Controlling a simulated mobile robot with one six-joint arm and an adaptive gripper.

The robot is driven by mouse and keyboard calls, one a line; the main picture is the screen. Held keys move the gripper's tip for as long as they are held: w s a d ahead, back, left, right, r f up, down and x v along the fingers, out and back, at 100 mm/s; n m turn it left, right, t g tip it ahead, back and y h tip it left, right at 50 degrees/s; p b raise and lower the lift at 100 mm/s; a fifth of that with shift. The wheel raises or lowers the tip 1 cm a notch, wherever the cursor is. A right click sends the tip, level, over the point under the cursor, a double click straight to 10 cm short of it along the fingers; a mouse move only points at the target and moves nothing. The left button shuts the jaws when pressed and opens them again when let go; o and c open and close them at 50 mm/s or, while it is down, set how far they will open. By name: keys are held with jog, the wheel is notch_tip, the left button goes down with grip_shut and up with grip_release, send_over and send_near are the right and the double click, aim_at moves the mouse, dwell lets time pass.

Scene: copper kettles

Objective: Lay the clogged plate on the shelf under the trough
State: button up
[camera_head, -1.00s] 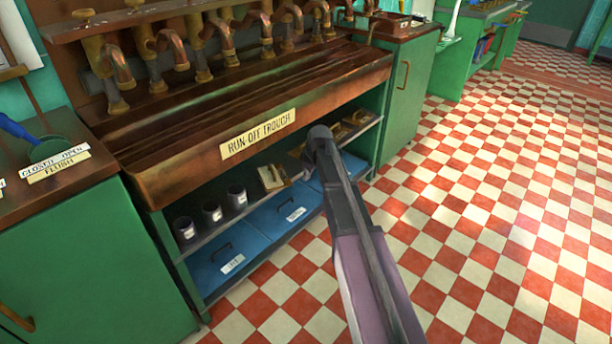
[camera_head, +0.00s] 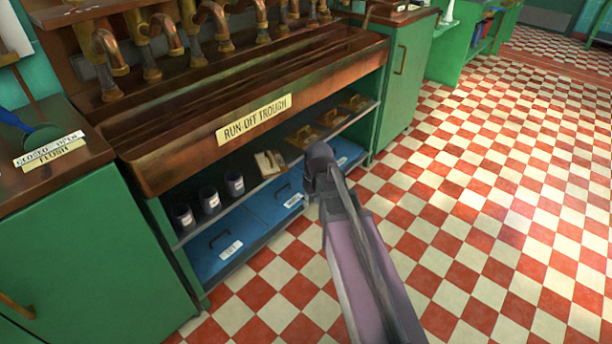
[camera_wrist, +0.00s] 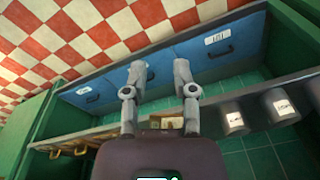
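The run-off trough (camera_head: 150,172) runs along the wall, with a shelf (camera_head: 245,203) beneath it. Three brass plates with dark handles (camera_head: 303,137) lie on the shelf's right part; they also show at the lower left of the wrist view (camera_wrist: 80,151). I cannot tell whether any of them is clogged. My gripper (camera_wrist: 160,68) is open, with nothing between its fingers. In the head view my arm's end (camera_head: 320,160) is in front of the shelf, and its fingers are hidden there.
Several dark labelled cups (camera_head: 211,200) and a pale block on a small board (camera_head: 268,163) stand on the shelf. Blue labelled bins (camera_head: 225,245) sit below. A green cabinet (camera_head: 90,250) stands at left, another (camera_head: 405,80) at right. The checkered floor (camera_head: 480,220) is clear.

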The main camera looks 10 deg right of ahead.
jog(key=s+m+g, duration=0.1)
jog(key=s+m, duration=0.1)
jog(key=s, duration=0.8)
jog(key=shift+s+m+h, duration=0.4)
jog(key=shift+s, duration=0.2)
